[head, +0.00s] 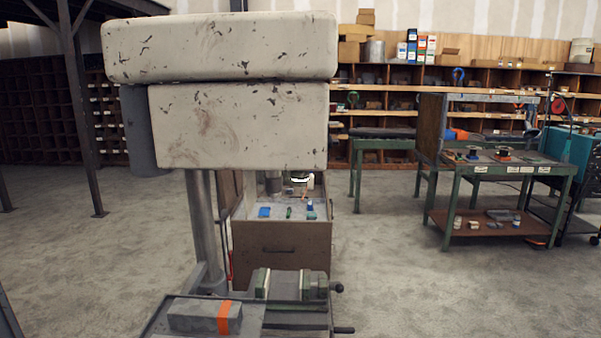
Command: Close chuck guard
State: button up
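The drill press head (238,125), a scratched cream housing, fills the upper left middle of the head view. Its round steel column (202,225) runs down to the base. A short grey cylinder (273,182), apparently the spindle or chuck, shows just under the housing. Small pale and dark parts (301,181) show to its right; I cannot tell whether they belong to the press or lie behind it. I cannot make out the chuck guard for certain, or whether it is open. My gripper is not in view.
A vise (290,285) and a grey block with an orange band (205,317) sit at the press's lower front. A brown cabinet (280,250) with small items on top stands behind. A green-framed workbench (500,172) stands right. The floor (410,270) at right is clear.

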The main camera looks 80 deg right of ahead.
aim_at(304, 187)
jog(key=z, duration=3.75)
jog(key=i, duration=1.35)
